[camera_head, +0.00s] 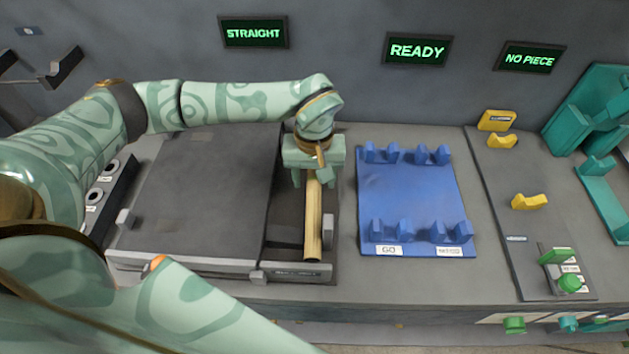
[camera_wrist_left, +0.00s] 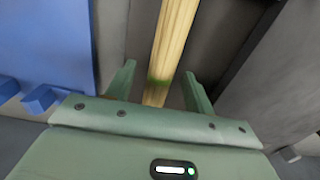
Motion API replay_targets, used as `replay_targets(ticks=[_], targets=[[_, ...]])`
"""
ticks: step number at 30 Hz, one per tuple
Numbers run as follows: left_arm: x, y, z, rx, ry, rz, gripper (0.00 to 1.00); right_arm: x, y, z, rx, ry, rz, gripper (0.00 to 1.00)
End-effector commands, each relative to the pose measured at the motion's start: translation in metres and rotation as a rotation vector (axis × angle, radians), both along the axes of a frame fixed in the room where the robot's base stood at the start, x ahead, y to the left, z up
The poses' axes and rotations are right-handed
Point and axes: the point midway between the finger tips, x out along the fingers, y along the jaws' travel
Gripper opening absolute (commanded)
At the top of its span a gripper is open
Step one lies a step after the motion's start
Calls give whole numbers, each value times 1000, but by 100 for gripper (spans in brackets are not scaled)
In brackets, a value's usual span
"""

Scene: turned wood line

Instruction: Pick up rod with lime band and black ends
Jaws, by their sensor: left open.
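A pale wooden rod (camera_head: 313,228) lies lengthwise in the narrow dark trough right of the black-topped panel. In the left wrist view the rod (camera_wrist_left: 172,40) shows a green-lime band between my fingers. Black ends cannot be made out, and the far part of the rod is hidden under my gripper. My left gripper (camera_head: 313,180) points down over the far part of the rod. In the wrist view its open fingers (camera_wrist_left: 160,82) stand on either side of the rod, with a gap on each side. My right gripper is not in view.
A blue rack (camera_head: 410,195) with empty cradles stands right of the trough (camera_head: 290,270). Further right are a grey plate with yellow cradles (camera_head: 528,202), a green button (camera_head: 570,283) and a teal fixture (camera_head: 590,110). Wall screens read STRAIGHT, READY and NO PIECE.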

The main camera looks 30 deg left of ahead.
Motion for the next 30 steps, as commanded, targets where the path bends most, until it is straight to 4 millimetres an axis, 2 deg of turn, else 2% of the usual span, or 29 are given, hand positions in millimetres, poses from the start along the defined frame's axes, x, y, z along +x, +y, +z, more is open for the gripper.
replay_targets(ticks=[3, 4, 9, 10, 20, 23, 27, 30], targets=[[0, 0, 1, 0, -1, 0, 53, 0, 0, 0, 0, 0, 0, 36], [0, 0, 1, 0, -1, 0, 50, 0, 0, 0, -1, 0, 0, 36], [0, 0, 1, 0, -1, 0, 3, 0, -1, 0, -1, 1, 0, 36], [0, 0, 1, 0, -1, 0, 1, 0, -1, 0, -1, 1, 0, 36], [1, 0, 5, 0, -3, 0, 1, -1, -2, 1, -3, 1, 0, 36], [1, 1, 13, 1, -5, 1, 1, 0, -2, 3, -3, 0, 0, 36], [2, 0, 35, 1, -8, 1, 1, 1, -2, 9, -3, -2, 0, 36], [-11, -5, 51, 0, -6, -3, 1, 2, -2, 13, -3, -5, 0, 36]])
